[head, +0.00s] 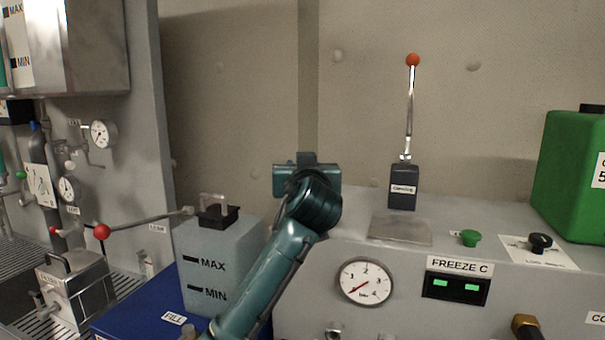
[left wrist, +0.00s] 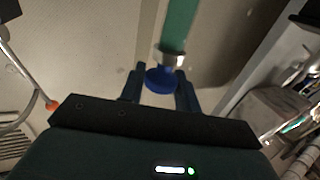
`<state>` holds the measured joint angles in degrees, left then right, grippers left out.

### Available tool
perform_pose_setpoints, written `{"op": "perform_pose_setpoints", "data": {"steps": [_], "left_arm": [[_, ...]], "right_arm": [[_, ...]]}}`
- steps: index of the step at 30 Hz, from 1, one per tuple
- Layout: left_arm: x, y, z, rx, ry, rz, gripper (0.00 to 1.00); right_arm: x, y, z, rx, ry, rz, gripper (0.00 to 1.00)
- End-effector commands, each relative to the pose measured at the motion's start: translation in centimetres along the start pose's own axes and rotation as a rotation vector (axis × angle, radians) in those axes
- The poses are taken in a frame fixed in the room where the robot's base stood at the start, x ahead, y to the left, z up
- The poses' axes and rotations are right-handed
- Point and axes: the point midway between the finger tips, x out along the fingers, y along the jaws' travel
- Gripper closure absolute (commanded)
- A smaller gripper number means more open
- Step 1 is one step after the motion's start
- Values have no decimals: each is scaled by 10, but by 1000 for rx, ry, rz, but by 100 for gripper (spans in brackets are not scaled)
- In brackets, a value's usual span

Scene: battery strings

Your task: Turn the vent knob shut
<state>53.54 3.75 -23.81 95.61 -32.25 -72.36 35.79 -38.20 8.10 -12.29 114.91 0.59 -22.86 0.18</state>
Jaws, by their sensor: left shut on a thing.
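A round blue knob (left wrist: 160,79) shows in the left wrist view, at the end of a green pipe (left wrist: 178,28) with a metal collar (left wrist: 170,60). I take it to be the vent knob. My left gripper (left wrist: 159,88) is shut on it, with one dark blue finger on each side. In the head view my left gripper (head: 307,172) is raised in front of the back wall. Its own arm hides its fingers there, and I cannot see the knob. How far the knob is turned does not show. My right gripper is in neither view.
A translucent MAX/MIN tank (head: 222,266) stands left of my arm. A grey panel with a gauge (head: 365,282) and a FREEZE C display (head: 456,288) is to the right. An upright orange-tipped lever (head: 409,110) rises behind. A red-ball lever (head: 101,232) is at left.

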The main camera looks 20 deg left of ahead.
Motion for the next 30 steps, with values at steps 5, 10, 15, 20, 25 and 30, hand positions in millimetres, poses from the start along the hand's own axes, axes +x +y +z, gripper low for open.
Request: {"op": "perform_pose_setpoints", "data": {"steps": [5, 10, 15, 20, 25, 30], "left_arm": [[0, 2, 4, 3, -6, -144, 91], [0, 2, 4, 5, -5, -257, 91], [0, 1, 3, 6, -4, -335, 91], [0, 1, 2, 5, -2, -378, 91], [1, 0, 2, 6, -3, -396, 90], [1, 0, 2, 5, -3, -399, 91]], "right_arm": [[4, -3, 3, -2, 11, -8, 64], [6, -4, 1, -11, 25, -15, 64], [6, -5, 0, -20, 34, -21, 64], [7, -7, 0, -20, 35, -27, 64], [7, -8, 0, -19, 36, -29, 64], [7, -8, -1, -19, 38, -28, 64]]}}
